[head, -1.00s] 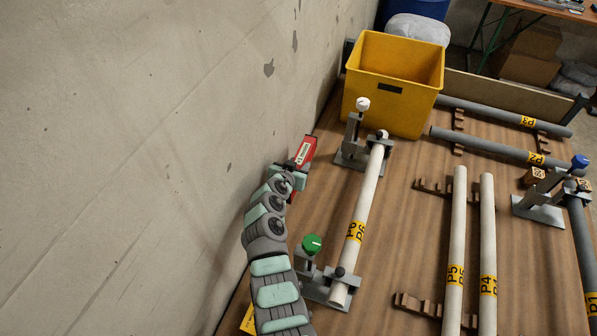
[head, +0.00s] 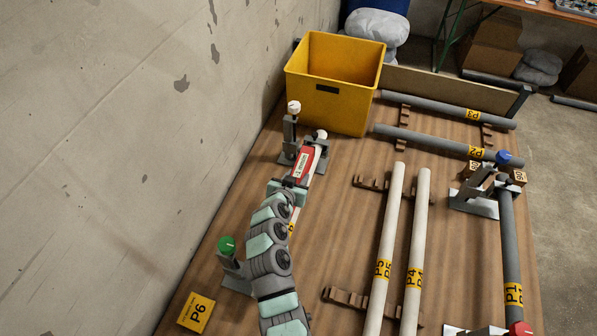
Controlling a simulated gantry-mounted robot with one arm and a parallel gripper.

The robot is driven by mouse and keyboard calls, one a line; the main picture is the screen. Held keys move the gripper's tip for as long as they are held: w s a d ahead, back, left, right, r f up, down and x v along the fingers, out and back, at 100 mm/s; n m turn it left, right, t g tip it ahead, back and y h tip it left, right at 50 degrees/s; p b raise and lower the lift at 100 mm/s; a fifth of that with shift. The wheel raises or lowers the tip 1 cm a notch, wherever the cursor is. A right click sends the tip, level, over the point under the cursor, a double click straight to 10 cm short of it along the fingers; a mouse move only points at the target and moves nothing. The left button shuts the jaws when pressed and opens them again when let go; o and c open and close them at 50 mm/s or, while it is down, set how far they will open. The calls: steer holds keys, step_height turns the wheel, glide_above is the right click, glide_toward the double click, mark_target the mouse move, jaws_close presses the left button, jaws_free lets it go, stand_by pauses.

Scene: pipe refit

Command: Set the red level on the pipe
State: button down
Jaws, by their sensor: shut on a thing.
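The red level (head: 304,164), with a white label, is held in my gripper (head: 292,186) at the far end of my arm. It lies roughly along the line of the white pipe P6 (head: 294,220), over its far part. I cannot tell whether the level touches the pipe or is above it. My gripper is shut on the level. My arm hides most of the pipe; only a sliver with a bit of yellow label shows. A white-knobbed clamp stand (head: 290,132) is at the pipe's far end, and a green-knobbed stand (head: 230,258) at the near end.
A yellow bin (head: 335,95) stands behind the far stand. The concrete wall (head: 110,130) runs along the left. White pipes P5 (head: 386,235) and P4 (head: 418,235) lie right on brown racks. A yellow P6 card (head: 196,312) lies near left. A blue-knobbed stand (head: 478,190) is at right.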

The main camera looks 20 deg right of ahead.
steer(key=shift+w+a+f+b, duration=0.15)
steer(key=shift+a+f+b, duration=0.15)
steer(key=shift+f, duration=0.25)
steer(key=shift+d+f+b, duration=0.1)
steer(key=shift+f+b, duration=0.95)
steer(key=shift+f, duration=0.95)
step_height(320, 180, down, 3)
steer(key=b, duration=0.4)
steer(key=shift+f, duration=0.1)
steer(key=shift+b, duration=0.3)
steer(key=shift+f+b, duration=0.35)
steer(key=shift+b, duration=0.25)
steer(key=c, duration=0.8)
jaws_free()
